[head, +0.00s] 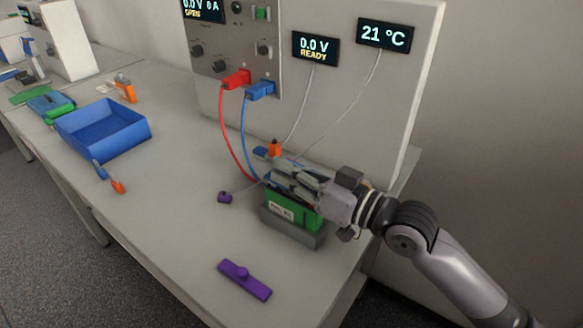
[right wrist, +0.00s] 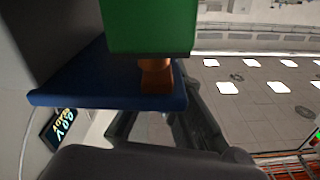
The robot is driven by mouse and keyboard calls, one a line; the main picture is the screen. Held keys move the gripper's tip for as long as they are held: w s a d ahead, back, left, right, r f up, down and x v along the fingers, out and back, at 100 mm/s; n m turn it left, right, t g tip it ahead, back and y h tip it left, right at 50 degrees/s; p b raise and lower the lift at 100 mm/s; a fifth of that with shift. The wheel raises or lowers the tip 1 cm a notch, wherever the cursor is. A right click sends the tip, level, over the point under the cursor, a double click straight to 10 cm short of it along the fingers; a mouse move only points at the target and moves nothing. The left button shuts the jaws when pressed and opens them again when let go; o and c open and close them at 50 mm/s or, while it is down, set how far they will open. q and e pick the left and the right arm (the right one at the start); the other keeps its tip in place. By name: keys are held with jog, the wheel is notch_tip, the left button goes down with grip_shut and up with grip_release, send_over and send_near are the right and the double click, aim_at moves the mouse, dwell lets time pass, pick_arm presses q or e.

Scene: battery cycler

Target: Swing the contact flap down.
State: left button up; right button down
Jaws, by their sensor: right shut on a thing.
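A green battery block (head: 290,211) with a white label sits in a dark grey holder (head: 293,233) near the bench's right edge. My right gripper (head: 276,174) reaches in from the right over the battery. It is shut on what looks like the blue contact flap (head: 261,153), but its fingers hide most of the grip. An orange piece (head: 274,148) shows beside the flap. In the right wrist view a blue slab (right wrist: 95,92), an orange stub (right wrist: 157,76) and a green block (right wrist: 150,28) are close to the fingers. My left gripper is out of view.
Red (head: 236,79) and blue (head: 262,90) plugs run cables from the cycler panel down behind the gripper. A purple bar (head: 244,281) lies in front, and a small purple piece (head: 225,197) lies to the left. A blue tray (head: 140,132) stands farther left. The front bench is mostly clear.

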jog(key=shift+s+a+f+n, duration=0.15)
jog(key=shift+s+f+n, duration=0.05)
jog(key=shift+f+n, duration=0.25)
jog(key=c, duration=1.8)
grip_release()
jog(key=shift+r, duration=0.15)
jog(key=shift+o, duration=0.4)
jog(key=v, duration=1.2)
